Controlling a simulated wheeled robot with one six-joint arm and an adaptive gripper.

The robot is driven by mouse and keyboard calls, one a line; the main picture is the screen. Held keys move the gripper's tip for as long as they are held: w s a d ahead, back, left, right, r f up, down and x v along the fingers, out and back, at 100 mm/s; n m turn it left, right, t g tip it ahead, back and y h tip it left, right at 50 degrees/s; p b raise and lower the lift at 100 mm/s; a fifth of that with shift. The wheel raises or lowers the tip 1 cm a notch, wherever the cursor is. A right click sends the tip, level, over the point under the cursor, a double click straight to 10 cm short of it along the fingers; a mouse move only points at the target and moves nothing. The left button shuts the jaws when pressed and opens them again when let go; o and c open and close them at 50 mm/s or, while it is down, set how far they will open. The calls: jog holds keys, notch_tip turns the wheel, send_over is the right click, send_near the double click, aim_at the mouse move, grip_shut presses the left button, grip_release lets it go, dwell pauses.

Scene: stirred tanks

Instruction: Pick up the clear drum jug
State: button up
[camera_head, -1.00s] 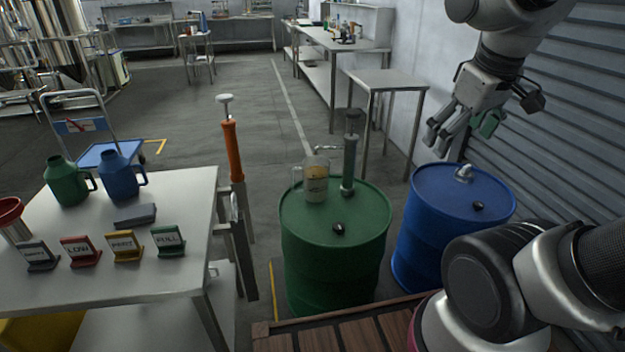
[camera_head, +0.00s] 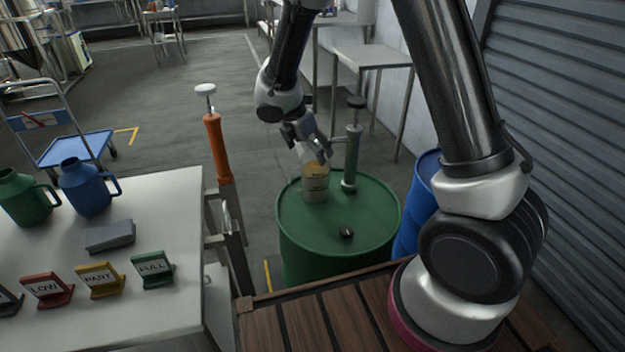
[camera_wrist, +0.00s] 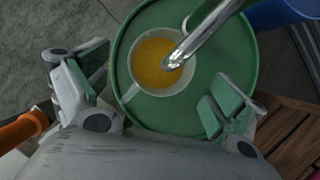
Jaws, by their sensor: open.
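The clear jug (camera_head: 316,184) stands upright on the green drum (camera_head: 350,230) and holds amber liquid with a pale label on its side. My gripper (camera_head: 312,158) is open at the jug's upper part, with its fingers over the rim area. In the wrist view the jug (camera_wrist: 152,62) is seen from above, its round mouth showing the liquid and its handle toward the lower left. My gripper's two fingers (camera_wrist: 160,92) are spread to the left and right of it. I cannot tell whether a finger touches the jug.
A green hand pump (camera_head: 352,150) rises from the drum just right of the jug; its metal spout (camera_wrist: 205,35) reaches over the jug's mouth. A black cap (camera_head: 346,232) sits on the drum. An orange pump (camera_head: 216,145) stands left. A blue drum (camera_head: 424,190) is at right.

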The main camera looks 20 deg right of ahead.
aim_at(313, 163)
jog(key=x, duration=0.6)
jog(key=shift+s+a+f, duration=0.25)
jog(key=shift+s+a, duration=0.1)
grip_shut()
jog(key=shift+r, duration=0.1)
jog(key=shift+r, duration=0.1)
